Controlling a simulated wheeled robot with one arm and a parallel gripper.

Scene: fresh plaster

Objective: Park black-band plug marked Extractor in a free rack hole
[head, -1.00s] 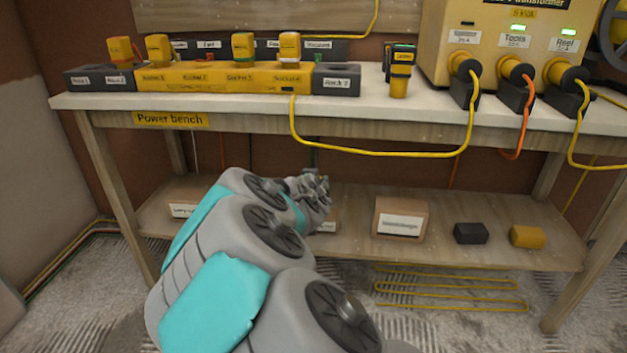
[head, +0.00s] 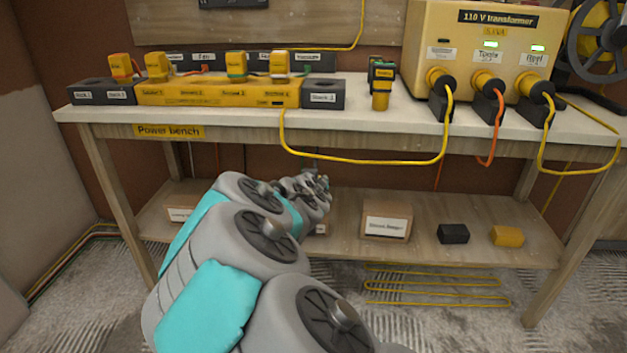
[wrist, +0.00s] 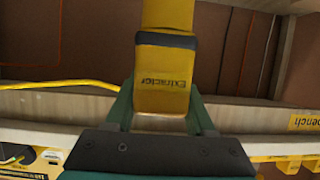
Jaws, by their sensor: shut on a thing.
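In the wrist view, my gripper (wrist: 160,112) is shut on a yellow plug (wrist: 163,85) marked Extractor, with a black band across it. In the head view, my arm's end (head: 318,188) is low in front of the bench, below its top; the fingers and held plug cannot be made out there. On the bench, the black rack block (head: 102,98) at the left end of the yellow socket strip bears two rack labels. A yellow plug (head: 120,66) stands at its right part. The right rack block (head: 323,98), labelled Rack 3, shows no plug in it.
Yellow plugs stand on the socket strip (head: 215,98). The transformer (head: 470,45) with corded plugs is at right. A yellow cable (head: 360,160) droops over the bench's front edge.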

